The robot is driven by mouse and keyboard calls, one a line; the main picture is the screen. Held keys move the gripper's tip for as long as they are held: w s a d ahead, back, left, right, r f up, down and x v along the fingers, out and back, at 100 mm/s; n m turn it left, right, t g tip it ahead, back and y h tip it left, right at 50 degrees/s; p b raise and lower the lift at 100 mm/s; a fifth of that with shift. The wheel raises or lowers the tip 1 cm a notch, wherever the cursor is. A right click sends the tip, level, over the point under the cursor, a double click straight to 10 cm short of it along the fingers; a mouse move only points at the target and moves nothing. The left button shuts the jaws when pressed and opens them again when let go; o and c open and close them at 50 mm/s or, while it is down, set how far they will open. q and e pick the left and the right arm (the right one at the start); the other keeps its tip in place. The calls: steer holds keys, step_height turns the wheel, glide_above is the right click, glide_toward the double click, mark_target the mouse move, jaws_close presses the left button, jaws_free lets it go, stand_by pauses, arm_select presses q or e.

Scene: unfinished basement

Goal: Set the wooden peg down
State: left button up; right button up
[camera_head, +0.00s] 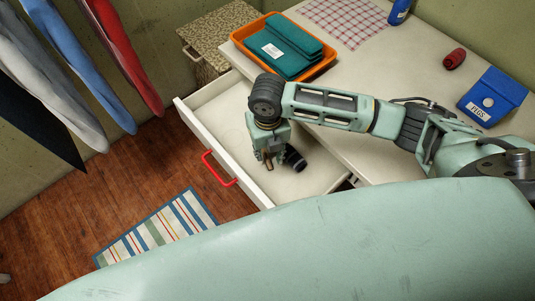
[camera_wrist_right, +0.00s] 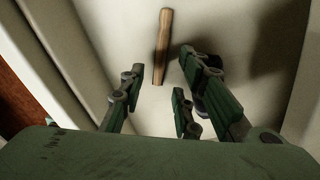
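The wooden peg (camera_wrist_right: 162,45) is a slim brown stick in the open white drawer (camera_head: 223,95). In the right wrist view it lies on the pale drawer bottom, its near end in the gap between my fingers. My right gripper (camera_head: 266,163) points down inside the drawer, near its front. In the wrist view its fingers (camera_wrist_right: 160,85) are spread, with clear space between them and the peg. The peg is hard to make out in the head view, where the gripper covers that spot. My left gripper is not in view.
A black object (camera_head: 295,159) lies in the drawer close beside my right gripper. The drawer has a red handle (camera_head: 218,169). On the table stand an orange tray (camera_head: 321,68) with teal cloths, a blue box (camera_head: 493,96) and a dark red item (camera_head: 454,59). The drawer's back left is clear.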

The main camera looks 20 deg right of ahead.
mark_target(268, 159)
step_height(268, 159, up, 9)
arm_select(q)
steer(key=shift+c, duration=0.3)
arm_select(e)
steer(key=shift+f, duration=0.1)
stand_by(1.1)
